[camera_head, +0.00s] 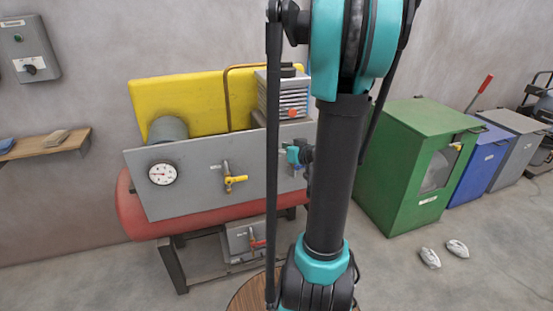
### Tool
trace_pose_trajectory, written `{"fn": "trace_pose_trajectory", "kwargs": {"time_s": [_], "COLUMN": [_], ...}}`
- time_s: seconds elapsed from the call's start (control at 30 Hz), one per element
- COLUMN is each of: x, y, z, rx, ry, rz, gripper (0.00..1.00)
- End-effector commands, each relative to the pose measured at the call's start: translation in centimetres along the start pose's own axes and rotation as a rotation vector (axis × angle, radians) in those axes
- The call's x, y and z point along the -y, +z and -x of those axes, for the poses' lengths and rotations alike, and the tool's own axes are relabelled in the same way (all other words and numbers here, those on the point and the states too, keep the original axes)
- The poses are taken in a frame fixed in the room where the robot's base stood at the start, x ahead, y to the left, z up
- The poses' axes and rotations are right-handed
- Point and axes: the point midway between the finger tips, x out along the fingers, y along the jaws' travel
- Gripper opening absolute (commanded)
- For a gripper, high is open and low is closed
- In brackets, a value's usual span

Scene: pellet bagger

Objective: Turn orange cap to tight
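A small orange-red round part (292,113) shows low on the front of the grey louvred box (285,96), just left of my upright arm. It is the only orange cap-like thing I see, but it is too small to tell how tight it sits. A small teal and black part (295,155) sticks out left of my arm, in front of the grey panel (205,190). I cannot tell whether it belongs to my wrist or to the machine. My gripper's fingers do not show clearly. My arm hides the panel's right end.
The panel carries a white dial gauge (162,173) and a yellow-handled valve (234,180). A red rounded tank (140,222) lies below it. A green cabinet (400,165) and blue bin (482,165) stand right. Two pale objects (429,257) lie on the otherwise clear right floor.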

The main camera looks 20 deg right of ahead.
Motion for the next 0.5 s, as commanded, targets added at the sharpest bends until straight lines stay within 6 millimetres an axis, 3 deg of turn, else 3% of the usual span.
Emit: {"fn": "trace_pose_trajectory", "kwargs": {"time_s": [0.2,0.5], "x": [2.2,3.0], "y": [1.4,2.0], "z": [0.1,0.2], "rx": [0.072,0.103], "ry": [-0.03,-0.039], "rz": [-0.016,-0.024], "gripper": [0.5,0.5]}}
